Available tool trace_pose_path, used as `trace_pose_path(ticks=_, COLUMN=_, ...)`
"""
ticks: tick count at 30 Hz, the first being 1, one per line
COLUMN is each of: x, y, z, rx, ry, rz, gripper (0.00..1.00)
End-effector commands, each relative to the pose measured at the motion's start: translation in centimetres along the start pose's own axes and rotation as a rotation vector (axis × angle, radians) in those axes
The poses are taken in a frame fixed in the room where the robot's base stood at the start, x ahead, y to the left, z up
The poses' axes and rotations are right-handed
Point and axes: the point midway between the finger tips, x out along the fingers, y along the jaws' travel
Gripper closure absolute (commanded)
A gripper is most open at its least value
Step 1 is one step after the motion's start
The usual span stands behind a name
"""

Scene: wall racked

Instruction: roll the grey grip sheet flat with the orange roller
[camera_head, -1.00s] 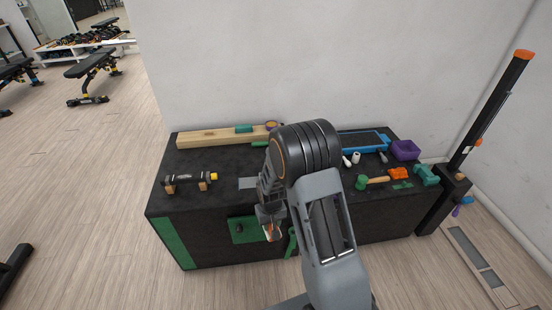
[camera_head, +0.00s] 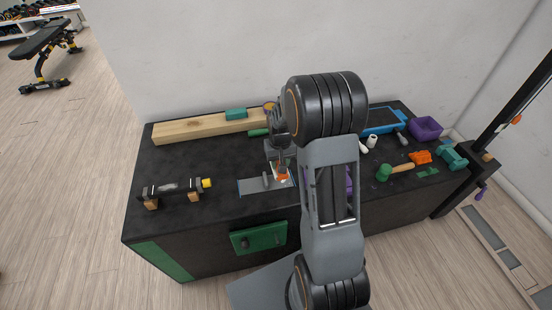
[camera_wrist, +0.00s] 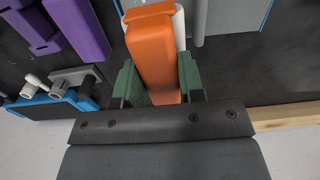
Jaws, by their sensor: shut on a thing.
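The orange roller is in my gripper (camera_wrist: 157,82). Its orange handle (camera_wrist: 152,48) sits between the two green fingers in the wrist view, and part of a pale roller drum (camera_wrist: 179,22) shows beside it. In the head view my gripper (camera_head: 281,174) is low over the bench at the right part of the grey grip sheet (camera_head: 252,188). The sheet lies near the bench's front edge, with a blue strip at its left end. A small grey raised bar or ridge stands on it. I cannot tell whether the roller touches the sheet.
The black bench (camera_head: 215,160) stands against the wall. A wooden beam (camera_head: 205,127) lies at the back. A dark bar on wooden blocks (camera_head: 172,188) is at the left. A blue tray (camera_head: 383,122), green mallet (camera_head: 385,172) and purple bin (camera_head: 426,128) are at the right. My arm hides the middle.

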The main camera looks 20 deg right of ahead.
Motion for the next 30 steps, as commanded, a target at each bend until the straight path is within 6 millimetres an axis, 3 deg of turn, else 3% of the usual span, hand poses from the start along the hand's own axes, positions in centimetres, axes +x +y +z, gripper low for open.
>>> trace_pose_path(ticks=12, x=0.0, y=0.0, z=0.1, rx=0.000, ry=0.000, rz=0.000, gripper=0.83)
trace_pose_path(ticks=30, x=4.4, y=0.0, z=0.1, rx=0.000, ry=0.000, rz=0.000, gripper=0.83)
